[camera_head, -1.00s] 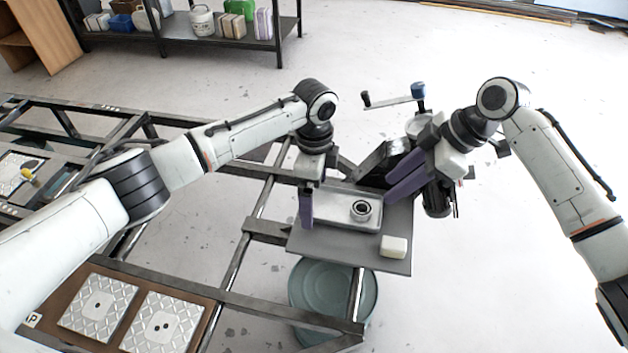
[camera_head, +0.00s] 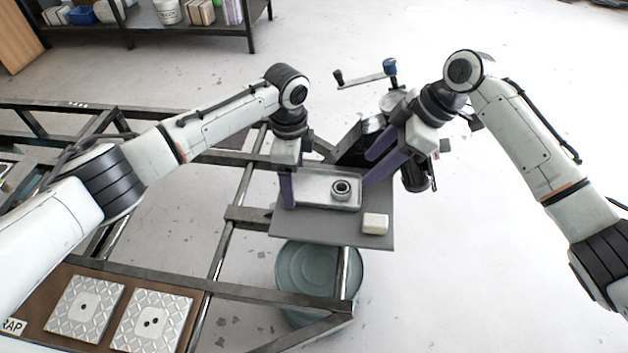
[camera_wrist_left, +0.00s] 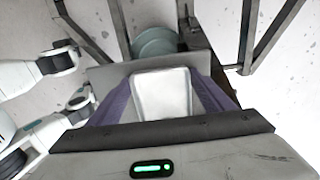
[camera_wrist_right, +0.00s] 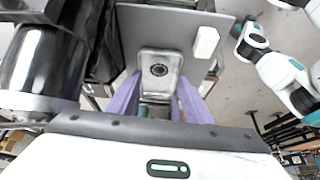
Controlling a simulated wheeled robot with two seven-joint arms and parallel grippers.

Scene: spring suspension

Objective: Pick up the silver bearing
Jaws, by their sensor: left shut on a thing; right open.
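The silver bearing (camera_head: 341,189), a round ring with a dark centre, lies in a shallow metal tray (camera_head: 316,203) on a grey plate (camera_head: 300,228). It also shows in the right wrist view (camera_wrist_right: 159,70), in the tray; I cannot see it in the left wrist view. My left gripper (camera_head: 288,192) is at the tray's left end, its purple fingers on both sides of the tray (camera_wrist_left: 163,95), shut on it. My right gripper (camera_head: 376,162) is open and empty, tilted over the tray's right end. In the right wrist view its fingers stand apart on either side of the tray, short of the bearing.
A white block (camera_head: 375,223) lies on the plate's front right corner. A crank handle (camera_head: 365,78) and dark machine parts stand behind the tray. A blue-grey drum (camera_head: 305,275) stands below the plate. A metal frame (camera_head: 235,235) runs to the left.

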